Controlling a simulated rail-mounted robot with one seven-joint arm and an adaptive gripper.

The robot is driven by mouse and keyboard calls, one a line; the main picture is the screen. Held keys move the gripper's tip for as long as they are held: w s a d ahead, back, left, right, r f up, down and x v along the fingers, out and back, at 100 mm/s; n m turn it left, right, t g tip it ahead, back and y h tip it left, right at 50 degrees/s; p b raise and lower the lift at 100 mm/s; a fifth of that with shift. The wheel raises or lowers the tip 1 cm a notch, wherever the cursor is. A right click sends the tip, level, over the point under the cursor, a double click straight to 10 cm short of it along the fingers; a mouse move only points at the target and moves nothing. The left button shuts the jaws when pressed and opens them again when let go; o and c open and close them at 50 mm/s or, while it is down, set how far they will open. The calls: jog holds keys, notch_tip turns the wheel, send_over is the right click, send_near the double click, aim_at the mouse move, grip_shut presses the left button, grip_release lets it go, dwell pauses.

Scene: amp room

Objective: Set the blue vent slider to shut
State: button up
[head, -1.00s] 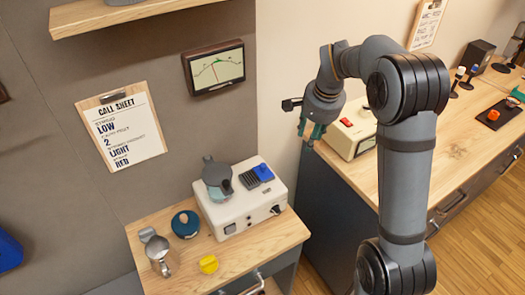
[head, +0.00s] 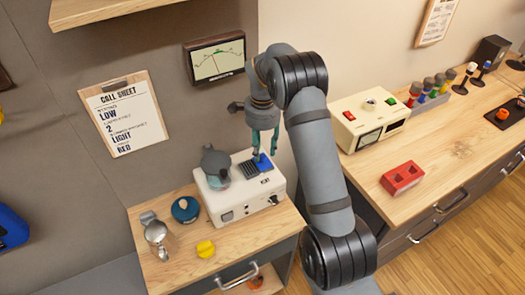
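The blue vent slider (head: 263,164) sits on top of the white box-shaped unit (head: 229,200). It is beside the dark slatted vent (head: 246,169), whose slats show uncovered to its left. My gripper (head: 265,153) points down right at the slider. Its two teal fingers look apart, with a gap between them. The fingertips overlap the slider's far part in the head view. I cannot tell whether they touch it or straddle it.
A grey round-topped device (head: 215,167) stands on the unit left of the vent. A blue-teal round pot (head: 186,209), metal jug (head: 157,234) and yellow knob-like piece (head: 205,249) are on the small table (head: 178,262). A cream box (head: 367,122) and red block (head: 402,178) are on the right counter (head: 440,150).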

jog(key=shift+f, duration=1.05)
jog(key=shift+c, duration=1.2)
grip_shut()
